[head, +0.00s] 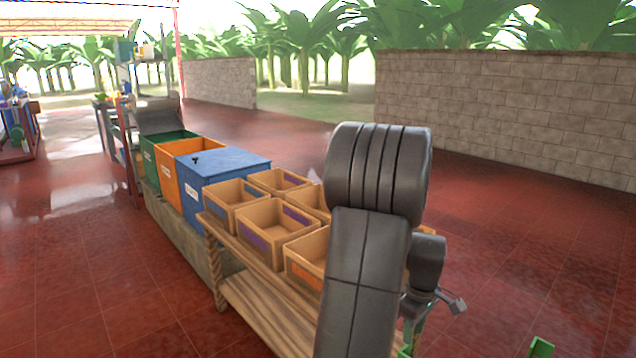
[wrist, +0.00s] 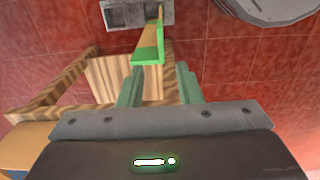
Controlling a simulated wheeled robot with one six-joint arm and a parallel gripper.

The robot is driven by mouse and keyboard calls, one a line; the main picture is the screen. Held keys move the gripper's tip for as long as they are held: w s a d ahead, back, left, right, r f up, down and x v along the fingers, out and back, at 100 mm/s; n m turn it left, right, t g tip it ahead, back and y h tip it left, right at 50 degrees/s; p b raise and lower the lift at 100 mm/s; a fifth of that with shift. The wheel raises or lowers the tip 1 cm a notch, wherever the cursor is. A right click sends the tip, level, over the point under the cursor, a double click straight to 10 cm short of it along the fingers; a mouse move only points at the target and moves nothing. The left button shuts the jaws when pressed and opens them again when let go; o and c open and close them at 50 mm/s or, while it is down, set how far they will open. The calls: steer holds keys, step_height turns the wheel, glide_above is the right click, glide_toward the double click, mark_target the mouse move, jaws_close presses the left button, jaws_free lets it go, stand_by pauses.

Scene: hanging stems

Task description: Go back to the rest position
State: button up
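My gripper (wrist: 158,80) shows in the wrist view with its two pale green fingers apart and nothing between them. It points down past the edge of a wooden table or shelf. In the head view my dark grey arm stands bent in front of the wooden table, and the wrist hangs down at the lower right. The fingers are mostly hidden or cut off there.
Open cardboard-coloured boxes (head: 265,229) stand on the wooden table (head: 262,305). Blue (head: 226,163), orange (head: 168,172) and green (head: 148,160) bins stand behind. A green-edged piece (wrist: 147,55) lies just beyond my fingers.

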step_height(320, 180, down, 13)
steer(key=b, duration=0.3)
step_height(320, 180, up, 14)
steer(key=p, duration=1)
steer(key=shift+f, duration=0.25)
steer(key=shift+a, duration=0.15)
